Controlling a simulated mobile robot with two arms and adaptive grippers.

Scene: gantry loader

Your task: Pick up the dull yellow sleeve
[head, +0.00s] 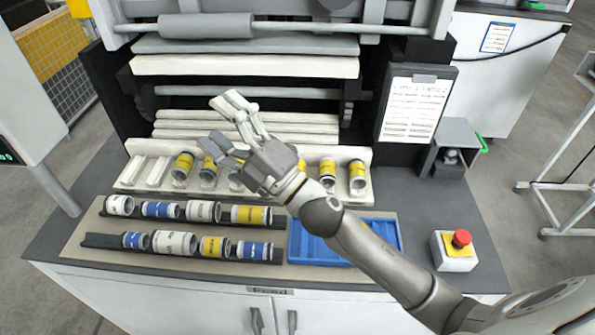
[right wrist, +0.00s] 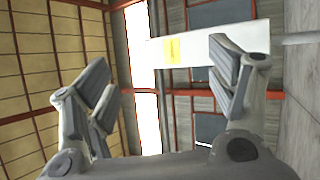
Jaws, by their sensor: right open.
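Several sleeves lie on two dark rails in the head view. A yellow sleeve (head: 251,214) is at the right of the back rail, and a shorter yellow sleeve (head: 214,246) lies between a white and a blue one on the front rail. I cannot tell for sure which of them is the dull yellow one. My right gripper (head: 228,128) is open and empty, raised above the white rack behind the rails, apart from the sleeves. In the right wrist view its fingers (right wrist: 160,68) are spread, with no sleeve between them. My left gripper is out of view.
The white rack (head: 127,180) holds several sleeves with yellow bands, partly hidden by my right arm. A blue tray (head: 388,232) lies right of the rails, partly under my arm. A red stop button (head: 461,239) stands at the right; a clipboard (head: 415,110) stands behind.

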